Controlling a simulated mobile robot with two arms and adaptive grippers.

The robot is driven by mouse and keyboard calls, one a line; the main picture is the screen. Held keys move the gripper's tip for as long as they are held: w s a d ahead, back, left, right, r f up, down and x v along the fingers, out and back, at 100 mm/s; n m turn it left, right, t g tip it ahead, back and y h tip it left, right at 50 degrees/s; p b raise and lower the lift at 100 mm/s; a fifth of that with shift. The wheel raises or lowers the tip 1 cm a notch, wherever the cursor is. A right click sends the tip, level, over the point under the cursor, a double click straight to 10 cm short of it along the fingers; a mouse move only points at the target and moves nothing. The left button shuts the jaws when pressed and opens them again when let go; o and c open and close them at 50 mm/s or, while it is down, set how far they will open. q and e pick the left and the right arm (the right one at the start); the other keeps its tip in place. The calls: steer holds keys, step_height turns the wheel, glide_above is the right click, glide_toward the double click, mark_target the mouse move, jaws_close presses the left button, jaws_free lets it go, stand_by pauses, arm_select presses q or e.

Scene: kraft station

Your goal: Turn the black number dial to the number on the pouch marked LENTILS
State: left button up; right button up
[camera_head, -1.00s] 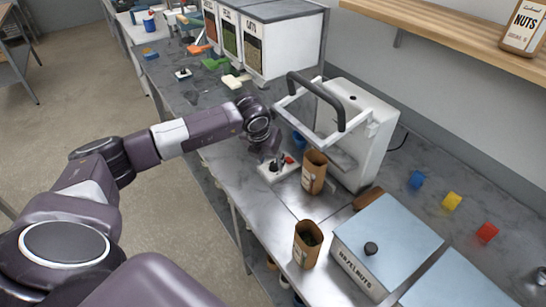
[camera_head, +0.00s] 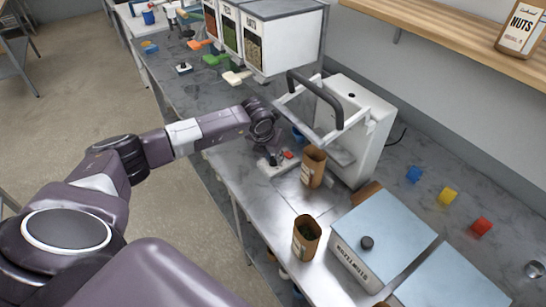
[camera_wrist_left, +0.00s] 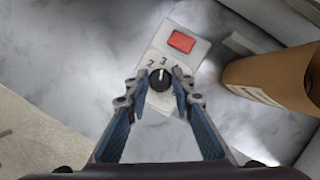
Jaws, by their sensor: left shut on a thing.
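The black number dial (camera_wrist_left: 160,79) sits on a small white control box (camera_wrist_left: 155,100) on the counter. My left gripper (camera_wrist_left: 160,84) is shut on the dial, one finger on each side. The dial's white mark points up in the wrist view, towards the printed numbers 2 and 3; I cannot tell exactly which. In the head view my left gripper (camera_head: 271,155) is at the box (camera_head: 263,169). A brown pouch (camera_head: 312,168) stands right beside the box, and a second open brown pouch (camera_head: 306,238) stands nearer. I cannot read either pouch's label. My right gripper is not in view.
A red button (camera_wrist_left: 181,41) is on the same box. A white machine with a dark handle (camera_head: 362,125) stands behind the pouches. A hazelnuts box (camera_head: 385,235) is at the right. Labelled bins (camera_head: 285,40) stand at the back.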

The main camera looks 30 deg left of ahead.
arm_select(q)
jaws_close()
steer(key=shift+f+m+b, duration=0.15)
steer(key=shift+m+b, duration=0.15)
steer(key=shift+b, duration=0.25)
steer(key=m+h+b, duration=0.1)
steer(key=m+b, duration=0.1)
steer(key=m+h+b, duration=0.1)
steer(key=m+b, duration=0.1)
steer(key=b, duration=0.1)
steer(key=m+b, duration=0.2)
steer(key=shift+w+a+h, duration=0.1)
steer(key=shift+a+h, duration=0.15)
steer(key=shift+h, duration=0.15)
steer(key=m+g+h+b, duration=0.1)
steer(key=m+b, duration=0.3)
steer(key=m, duration=0.1)
steer(key=shift+w, duration=0.1)
steer(key=shift+a+r+m+g+h+b, duration=0.1)
steer(key=shift+m+g+h+b, duration=0.35)
steer(key=shift+m, duration=0.6)
steer(key=shift+r+m+g+h+b, duration=0.15)
steer(key=shift+m+g+b, duration=0.35)
steer(key=shift+m, duration=0.55)
steer(key=o, duration=0.9)
jaws_free()
steer(key=shift+o, duration=0.2)
